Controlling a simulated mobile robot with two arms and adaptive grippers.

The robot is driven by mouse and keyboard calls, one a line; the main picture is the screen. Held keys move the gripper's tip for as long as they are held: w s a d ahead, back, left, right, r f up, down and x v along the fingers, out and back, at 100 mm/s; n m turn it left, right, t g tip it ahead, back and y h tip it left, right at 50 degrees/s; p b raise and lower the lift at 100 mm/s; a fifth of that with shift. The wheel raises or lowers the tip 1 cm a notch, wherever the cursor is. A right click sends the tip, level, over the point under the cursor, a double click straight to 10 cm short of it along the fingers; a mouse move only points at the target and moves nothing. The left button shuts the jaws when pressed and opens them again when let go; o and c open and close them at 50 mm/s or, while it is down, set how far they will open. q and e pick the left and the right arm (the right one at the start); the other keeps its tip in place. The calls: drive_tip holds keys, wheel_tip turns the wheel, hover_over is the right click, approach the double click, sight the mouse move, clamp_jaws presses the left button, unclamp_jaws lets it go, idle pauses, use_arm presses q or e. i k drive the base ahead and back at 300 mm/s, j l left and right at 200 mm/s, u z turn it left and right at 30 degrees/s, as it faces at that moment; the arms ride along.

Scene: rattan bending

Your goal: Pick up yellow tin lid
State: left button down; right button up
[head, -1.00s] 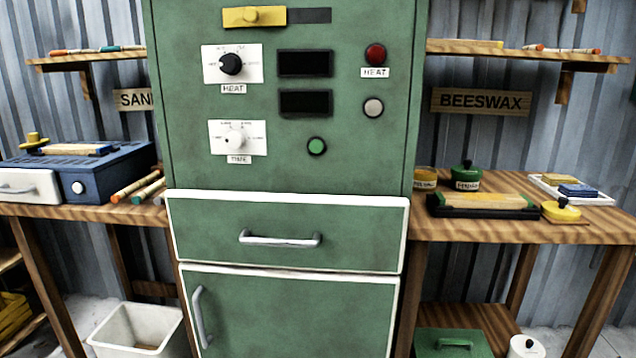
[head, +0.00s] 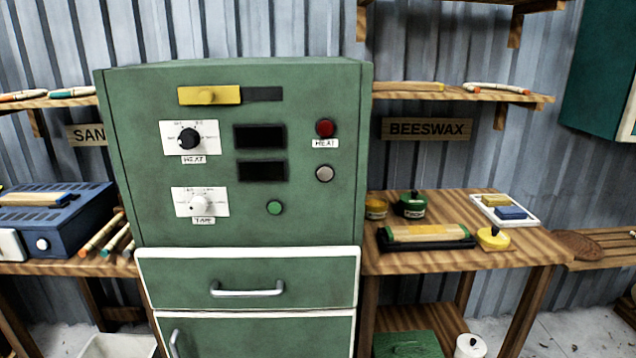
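A yellow tin lid (head: 493,239) with a small dark-tipped knob lies near the front right of the wooden table right of the green cabinet. A small yellow tin (head: 376,208) stands at the back left of that table, next to the cabinet. A green lidded tin (head: 411,205) stands beside it. Neither of my grippers shows in the head view.
A black tray with a wooden block (head: 428,234) lies just left of the lid. A white tray (head: 516,222) with yellow and blue blocks is behind it. The green cabinet (head: 230,225) fills the centre. A wooden shelf (head: 480,95) hangs above the table.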

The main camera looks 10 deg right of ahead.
sight(493, 237)
drive_tip(key=z, duration=1.25)
